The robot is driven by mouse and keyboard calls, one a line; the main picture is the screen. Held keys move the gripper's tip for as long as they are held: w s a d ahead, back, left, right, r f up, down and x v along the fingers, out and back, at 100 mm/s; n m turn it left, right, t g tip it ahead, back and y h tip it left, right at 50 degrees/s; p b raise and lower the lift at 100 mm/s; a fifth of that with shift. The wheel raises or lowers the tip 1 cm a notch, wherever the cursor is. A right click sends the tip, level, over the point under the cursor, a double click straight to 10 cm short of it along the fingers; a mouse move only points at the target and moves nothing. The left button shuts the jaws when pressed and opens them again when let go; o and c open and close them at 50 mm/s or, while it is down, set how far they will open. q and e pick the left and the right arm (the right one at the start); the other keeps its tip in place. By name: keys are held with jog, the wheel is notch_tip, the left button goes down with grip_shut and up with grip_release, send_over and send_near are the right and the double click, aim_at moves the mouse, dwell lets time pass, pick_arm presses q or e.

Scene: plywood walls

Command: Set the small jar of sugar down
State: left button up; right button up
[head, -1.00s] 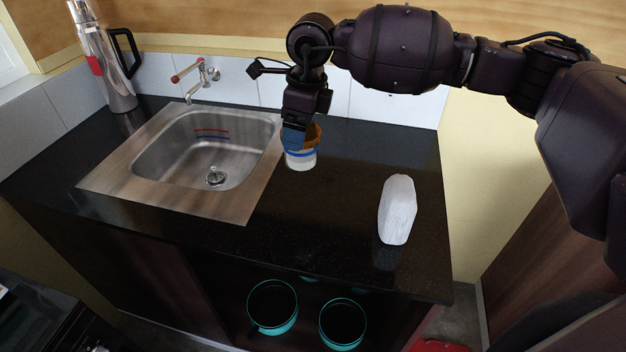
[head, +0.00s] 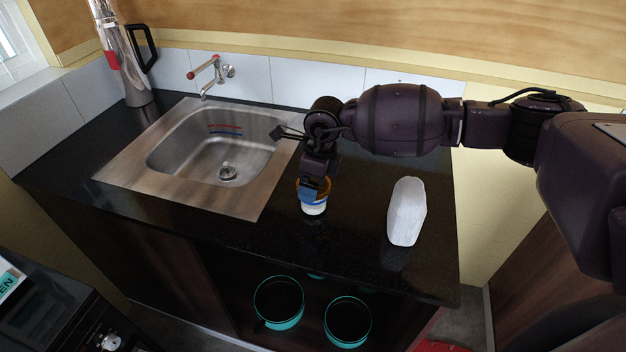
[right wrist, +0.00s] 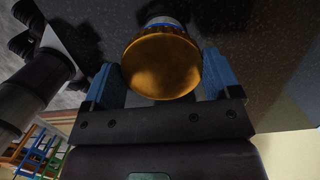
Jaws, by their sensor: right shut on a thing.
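The small jar of sugar (head: 314,206) has a white body, a blue band and an orange-brown lid. It is upright at the black countertop (head: 350,235), right of the sink; whether its base touches the counter I cannot tell. My right gripper (head: 310,191) comes down over it from above and is shut on it near the lid. In the right wrist view the round golden lid (right wrist: 162,66) sits between the two blue fingers (right wrist: 163,82). My left gripper is not in view.
A steel flask (head: 125,60) stands at the back left. Teal pots (head: 279,303) sit below the counter.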

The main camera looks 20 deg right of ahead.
jog(key=shift+f, duration=0.25)
jog(key=shift+f, duration=0.15)
jog(key=o, duration=0.8)
jog(key=shift+o, duration=0.2)
jog(key=shift+r, duration=0.35)
notch_tip(320, 180, up, 12)
jog(key=d, duration=0.1)
jog(key=shift+s+d+f+b, duration=0.25)
jog(key=shift+s+d+b, duration=0.05)
jog(key=shift+s, duration=0.15)
